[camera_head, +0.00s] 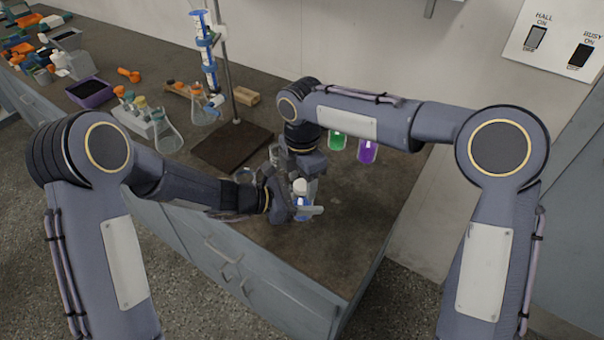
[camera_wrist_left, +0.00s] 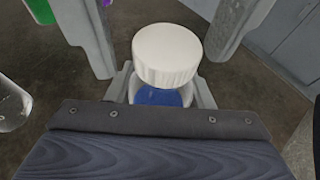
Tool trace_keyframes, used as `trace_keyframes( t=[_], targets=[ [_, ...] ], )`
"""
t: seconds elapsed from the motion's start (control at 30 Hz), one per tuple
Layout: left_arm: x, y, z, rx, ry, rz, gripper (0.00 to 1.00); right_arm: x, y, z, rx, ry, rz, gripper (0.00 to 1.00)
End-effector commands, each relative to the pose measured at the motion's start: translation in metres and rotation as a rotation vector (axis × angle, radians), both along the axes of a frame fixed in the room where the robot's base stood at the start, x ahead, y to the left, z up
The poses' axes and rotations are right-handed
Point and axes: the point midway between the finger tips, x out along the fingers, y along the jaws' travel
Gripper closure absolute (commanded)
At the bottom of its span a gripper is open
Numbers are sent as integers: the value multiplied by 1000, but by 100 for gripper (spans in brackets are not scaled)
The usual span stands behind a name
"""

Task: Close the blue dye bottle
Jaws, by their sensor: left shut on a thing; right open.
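The blue dye bottle (camera_head: 302,201) stands near the front edge of the bench; its blue dye also shows in the left wrist view (camera_wrist_left: 158,97). My left gripper (camera_head: 296,209) is shut on the bottle, with a finger on each side. A ribbed white cap (camera_wrist_left: 167,55) is at the bottle's mouth and also shows in the head view (camera_head: 301,186). I cannot tell whether it is screwed down. My right gripper (camera_wrist_left: 165,28) is open, its two grey fingers apart on either side of the cap and clear of it.
A green flask (camera_head: 337,141) and a purple flask (camera_head: 367,151) stand behind, partly hidden by my right arm. A retort stand (camera_head: 232,145) with a blue column is further left. Clear flasks (camera_head: 168,138) stand left of it. The right bench end is clear.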

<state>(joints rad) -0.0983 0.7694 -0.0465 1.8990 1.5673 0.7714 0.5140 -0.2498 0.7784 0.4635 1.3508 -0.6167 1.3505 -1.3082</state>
Motion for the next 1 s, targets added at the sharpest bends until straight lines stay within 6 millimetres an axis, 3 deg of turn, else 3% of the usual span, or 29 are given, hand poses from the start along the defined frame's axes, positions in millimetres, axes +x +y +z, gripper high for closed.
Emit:
trace_keyframes(
  t=[0.13,0.5,0.63,0.77,1.0],
  targets=[
    [0,0,0,-1,0,0,100,0,0,0,0,0,0,47],
    [0,0,0,-1,0,0,100,0,0,0,0,0,0,92],
    [0,0,0,-1,0,0,100,0,0,1,-1,-1,-38,92],
    [0,0,0,-1,0,0,100,0,0,1,-2,-2,-259,92],
    [0,0,0,-1,0,0,100,0,1,1,-3,-2,-861,92]
  ],
)
